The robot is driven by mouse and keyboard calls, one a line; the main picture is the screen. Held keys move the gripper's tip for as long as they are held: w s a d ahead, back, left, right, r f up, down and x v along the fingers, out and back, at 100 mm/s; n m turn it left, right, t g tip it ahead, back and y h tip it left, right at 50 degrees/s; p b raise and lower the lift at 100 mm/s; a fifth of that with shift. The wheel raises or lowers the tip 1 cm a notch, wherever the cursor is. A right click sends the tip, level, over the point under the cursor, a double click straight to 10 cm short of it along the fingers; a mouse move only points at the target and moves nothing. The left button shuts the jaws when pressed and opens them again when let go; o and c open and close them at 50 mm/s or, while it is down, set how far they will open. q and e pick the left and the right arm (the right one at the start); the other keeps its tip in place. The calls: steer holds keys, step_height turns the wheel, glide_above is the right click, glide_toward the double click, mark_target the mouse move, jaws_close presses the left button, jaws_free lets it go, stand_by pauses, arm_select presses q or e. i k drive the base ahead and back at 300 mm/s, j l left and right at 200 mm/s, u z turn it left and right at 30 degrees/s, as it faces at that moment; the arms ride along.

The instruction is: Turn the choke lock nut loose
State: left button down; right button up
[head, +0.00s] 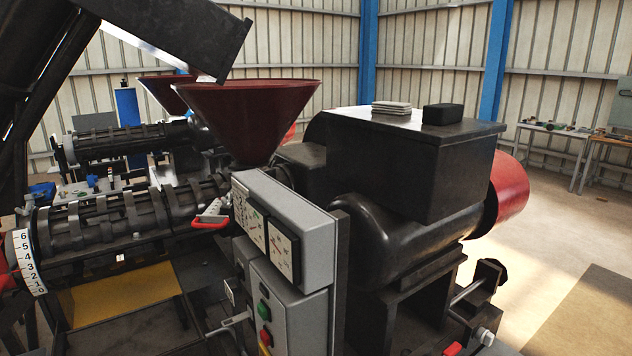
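The screw press barrel (130,215), a dark ribbed cage, lies at the left below the red hopper. At its left end is a white curved scale (28,262) with black numerals, which appears to be at the choke end. A red part (5,272) shows at the left picture edge beside the scale, cut off by the frame. I cannot make out the choke lock nut; it is either hidden or outside the picture. Neither of my grippers shows in the head view.
A grey control box (290,225) stands in front, with buttons on the cabinet (290,310) below. A red-handled item (210,220) sits by the barrel. The black gearbox housing (400,160) fills the middle. A yellow panel (120,292) lies under the barrel. Open floor is at right.

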mark_target(28, 207)
steer(key=u, duration=1.5)
steer(key=i+j, duration=0.1)
steer(key=i, duration=0.15)
steer(key=l+z, duration=0.05)
